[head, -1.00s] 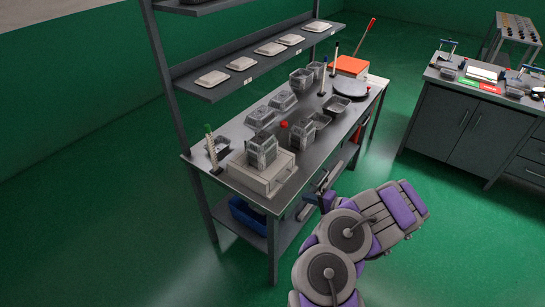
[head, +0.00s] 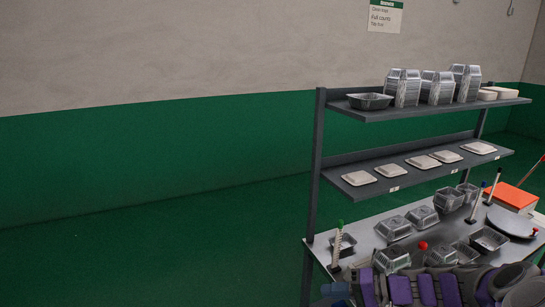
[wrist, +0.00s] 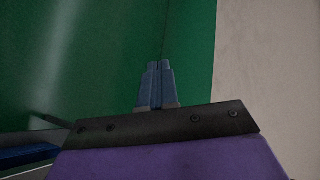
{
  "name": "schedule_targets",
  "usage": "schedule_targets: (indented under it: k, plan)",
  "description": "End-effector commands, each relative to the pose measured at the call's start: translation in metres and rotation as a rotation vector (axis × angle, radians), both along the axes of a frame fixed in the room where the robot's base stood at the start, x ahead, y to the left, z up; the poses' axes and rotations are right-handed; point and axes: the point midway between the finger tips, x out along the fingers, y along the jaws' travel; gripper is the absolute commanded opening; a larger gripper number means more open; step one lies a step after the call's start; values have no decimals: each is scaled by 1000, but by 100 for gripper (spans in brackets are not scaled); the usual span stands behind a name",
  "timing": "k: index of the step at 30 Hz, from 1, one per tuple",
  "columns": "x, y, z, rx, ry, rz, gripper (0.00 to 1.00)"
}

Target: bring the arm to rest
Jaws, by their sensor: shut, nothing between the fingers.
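My gripper (wrist: 160,68) shows in the wrist view with its two blue-grey fingers together and nothing between them. Behind the fingertips are the green floor or wall and a pale wall. In the head view my purple and grey arm (head: 430,287) lies across the bottom right, in front of the near edge of the workbench (head: 348,261). The arm hides part of the bench's front, and I cannot make out the fingertips clearly in the head view.
An orange-topped box (head: 514,196) stands at the bench's right end. The floor (head: 150,245) at left is clear.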

Motion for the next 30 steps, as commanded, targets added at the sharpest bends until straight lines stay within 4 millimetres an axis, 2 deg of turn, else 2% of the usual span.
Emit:
schedule_targets:
  k: [1,3,6,9,14,20,27,30]
  plan:
    - [-13,18,12,-32,4,59,0]
    - [-35,41,24,-79,22,136,0]
    - [-67,67,36,-162,49,233,0]
    - [-102,87,43,-256,78,317,0]
    - [-157,102,48,-427,125,415,0]
    - [-222,98,46,-662,185,479,0]
    - [-289,64,41,-950,253,463,0]
    - [-310,45,41,-1051,274,431,0]
